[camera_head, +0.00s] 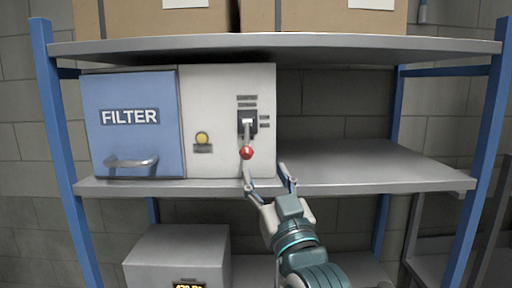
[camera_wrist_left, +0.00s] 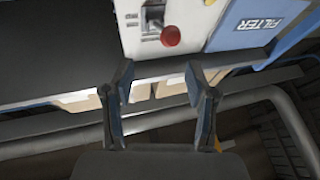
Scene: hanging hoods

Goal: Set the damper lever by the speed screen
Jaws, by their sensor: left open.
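The damper lever (camera_head: 246,138) hangs down from a dark slotted plate on a pale panel box (camera_head: 227,90) and ends in a red ball knob (camera_head: 246,153). The knob also shows in the left wrist view (camera_wrist_left: 171,36). My left gripper (camera_head: 268,178) is open and empty, just below and to the right of the knob, apart from it, near the shelf edge. In the left wrist view its two fingers (camera_wrist_left: 160,82) stand apart with the knob beyond them. A dark display with orange characters (camera_head: 188,285) is cut off at the bottom; I cannot read it surely.
A blue FILTER door (camera_head: 133,125) with a handle adjoins the panel, which also bears a yellow button (camera_head: 202,138). The grey middle shelf (camera_head: 380,165) is bare to the right. A grey box (camera_head: 178,255) carries the display below. Cardboard boxes (camera_head: 150,20) stand on the top shelf.

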